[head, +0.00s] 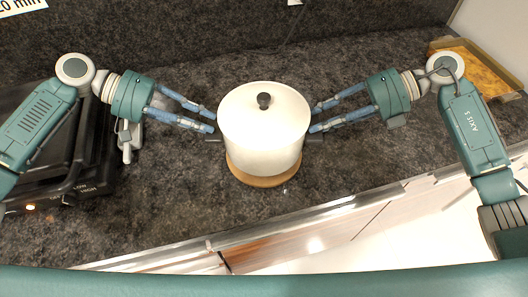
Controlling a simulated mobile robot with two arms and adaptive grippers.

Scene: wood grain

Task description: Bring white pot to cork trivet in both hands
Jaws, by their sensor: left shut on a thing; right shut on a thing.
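The white pot (262,140) has a white lid with a dark knob and a dark handle on each side. It is upright in the middle of the head view, over the round cork trivet (264,179). The trivet's front edge shows below the pot and the pot hides the rest. I cannot tell whether the pot touches it. My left gripper (211,122) is shut on the pot's left handle. My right gripper (315,120) is shut on its right handle. The fingers partly hide both handles.
A black burner (80,170) with a lit orange light stands at the left. A yellowish tray (475,65) lies at the back right. The dark speckled counter (350,165) is clear around the trivet, and its front edge runs close in front.

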